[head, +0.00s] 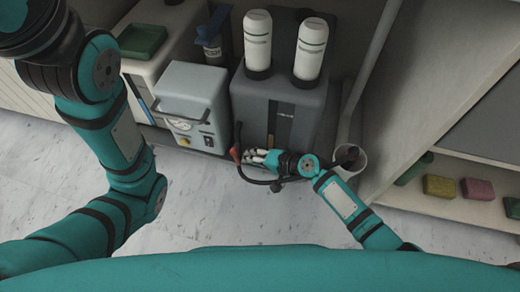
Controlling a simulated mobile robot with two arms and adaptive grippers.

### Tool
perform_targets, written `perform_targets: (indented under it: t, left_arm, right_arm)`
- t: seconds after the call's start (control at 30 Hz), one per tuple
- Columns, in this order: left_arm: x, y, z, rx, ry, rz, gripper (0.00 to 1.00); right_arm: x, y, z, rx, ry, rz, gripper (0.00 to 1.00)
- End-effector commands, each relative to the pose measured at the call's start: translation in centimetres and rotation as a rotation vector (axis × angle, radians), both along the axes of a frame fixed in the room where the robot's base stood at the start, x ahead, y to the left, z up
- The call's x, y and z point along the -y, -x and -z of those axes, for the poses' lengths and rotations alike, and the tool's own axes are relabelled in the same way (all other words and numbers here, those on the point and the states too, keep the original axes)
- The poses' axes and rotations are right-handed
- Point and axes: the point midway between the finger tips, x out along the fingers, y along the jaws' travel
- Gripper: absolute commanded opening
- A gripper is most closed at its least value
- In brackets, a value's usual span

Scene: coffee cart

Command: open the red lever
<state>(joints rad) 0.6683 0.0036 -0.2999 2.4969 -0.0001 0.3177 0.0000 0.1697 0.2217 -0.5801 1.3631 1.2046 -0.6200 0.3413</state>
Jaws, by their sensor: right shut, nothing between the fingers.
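The red lever (236,154) is a small red piece low at the front of the dark grey machine (250,103), beside a curved black hose or handle. My right gripper (254,156) is just right of the lever, its pale fingers pointing left towards it. The fingers are shut and hold nothing. Whether they touch the lever is too small to tell. My left arm rises on the left side of the picture, and its gripper is outside the view.
Two white canisters (257,45) (310,48) stand on the dark machine. A light grey box with a gauge (190,105) stands to its left. A white bin (350,160) stands to its right, near shelves with coloured blocks (439,186). The floor in front is clear.

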Motion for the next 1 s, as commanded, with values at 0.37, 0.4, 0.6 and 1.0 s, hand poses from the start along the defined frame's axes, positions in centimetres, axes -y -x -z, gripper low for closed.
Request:
perform_targets:
  t: [0.37,0.4,0.6,1.0]
  left_arm:
    - [0.06,0.12,0.05,0.002,-0.001,0.000,0.40]
    - [0.05,0.13,0.05,0.002,-0.001,0.000,0.40]
    - [0.06,0.17,0.03,0.004,-0.002,0.000,0.40]
    - [0.03,0.27,-0.19,0.008,-0.001,0.000,0.40]
  right_arm:
    - [-0.58,-0.23,0.49,0.000,0.000,0.001,0.00]
    - [-0.59,-0.24,0.50,0.000,0.000,0.001,0.00]
    - [-0.61,-0.26,0.53,0.000,0.000,0.001,0.00]
    - [-0.60,-0.26,0.31,0.000,0.000,0.001,0.00]
